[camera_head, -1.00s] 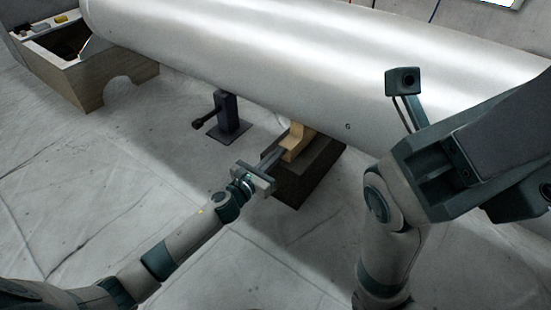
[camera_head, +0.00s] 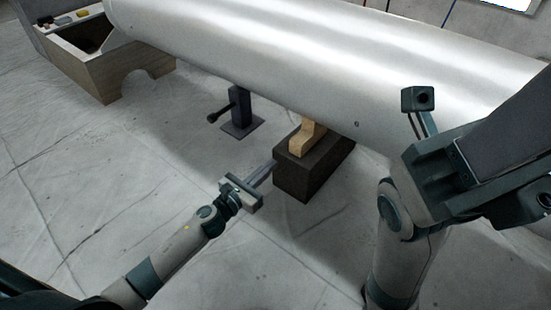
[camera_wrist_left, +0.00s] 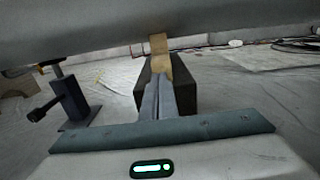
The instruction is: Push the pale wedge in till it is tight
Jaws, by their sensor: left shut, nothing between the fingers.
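The pale wedge (camera_head: 303,137) sits on top of a dark block (camera_head: 308,173), under the big silver cylinder (camera_head: 270,60). Its upper end reaches the cylinder's underside; I cannot tell how firmly it touches. My left gripper (camera_head: 271,166) is shut and empty, its fingertips short of the dark block's near left side. In the left wrist view the shut fingers (camera_wrist_left: 158,95) point at the wedge (camera_wrist_left: 159,55) and cover part of the block (camera_wrist_left: 185,90). My right arm stands at the right of the head view, and I cannot make out its fingertips.
A dark jack-like stand (camera_head: 238,110) with a side handle is on the floor left of the block. A wooden cradle box (camera_head: 120,80) with a curved cutout stands at the far left. The sheeted floor in front is clear, with creases.

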